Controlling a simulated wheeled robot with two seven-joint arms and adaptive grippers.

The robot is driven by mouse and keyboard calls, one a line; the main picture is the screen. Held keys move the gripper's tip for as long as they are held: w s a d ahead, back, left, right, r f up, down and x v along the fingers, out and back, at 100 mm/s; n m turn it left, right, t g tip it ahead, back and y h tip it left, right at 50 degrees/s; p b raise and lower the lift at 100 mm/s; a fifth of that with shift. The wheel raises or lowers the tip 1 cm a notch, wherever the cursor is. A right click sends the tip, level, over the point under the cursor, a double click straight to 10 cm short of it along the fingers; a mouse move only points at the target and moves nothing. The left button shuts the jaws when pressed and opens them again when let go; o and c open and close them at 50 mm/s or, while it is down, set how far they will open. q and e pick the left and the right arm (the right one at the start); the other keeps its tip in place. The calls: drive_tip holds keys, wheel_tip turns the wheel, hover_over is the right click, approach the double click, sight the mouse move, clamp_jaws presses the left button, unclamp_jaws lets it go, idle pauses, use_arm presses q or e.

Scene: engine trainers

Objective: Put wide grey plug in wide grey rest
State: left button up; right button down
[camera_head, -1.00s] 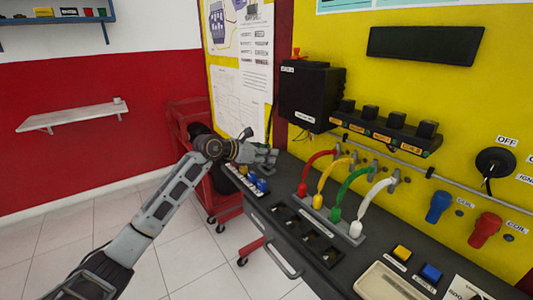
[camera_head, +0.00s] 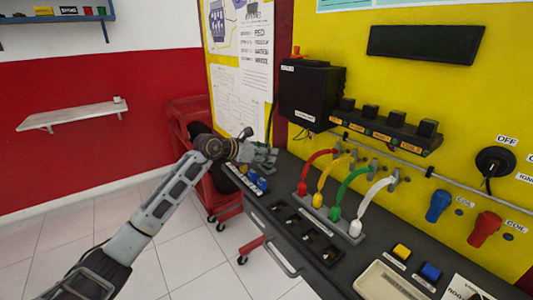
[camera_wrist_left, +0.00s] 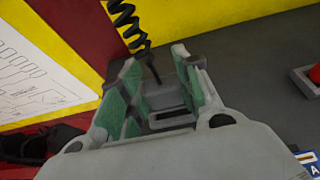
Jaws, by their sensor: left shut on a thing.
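My left gripper (camera_head: 268,157) is over the far left end of the dark bench, near the yellow panel. In the left wrist view, its green-padded fingers (camera_wrist_left: 160,95) are shut on the wide grey plug (camera_wrist_left: 166,94), a grey block with a black coiled cord running up from it. A grey piece with a dark slot (camera_wrist_left: 172,119) shows between the fingers, close to the plug. I cannot tell whether that piece is the wide grey rest or part of the plug. The plug is too hidden by the gripper to make out in the head view. My right gripper is not in view.
The dark bench (camera_head: 262,208) carries red, yellow, green and white leads (camera_head: 340,190) to the right of the gripper. A black box (camera_head: 311,93) hangs above on the yellow panel. A red cart (camera_head: 190,120) stands behind the arm.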

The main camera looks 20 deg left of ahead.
use_arm(q)
drive_tip(key=shift+f+b, duration=0.45)
drive_tip(key=shift+f, duration=0.4)
idle(1.1)
drive_tip(key=o, duration=0.8)
drive_tip(key=shift+c, duration=0.2)
drive_tip(key=shift+s+a, duration=0.1)
drive_tip(key=shift+r+p+v, duration=0.2)
drive_tip(key=shift+v, duration=1)
drive_tip(key=shift+r+p+v, duration=0.2)
drive_tip(key=shift+v, duration=0.95)
drive_tip(key=shift+r, duration=0.1)
drive_tip(key=shift+r+p, duration=1.3)
drive_tip(key=shift+r, duration=0.6)
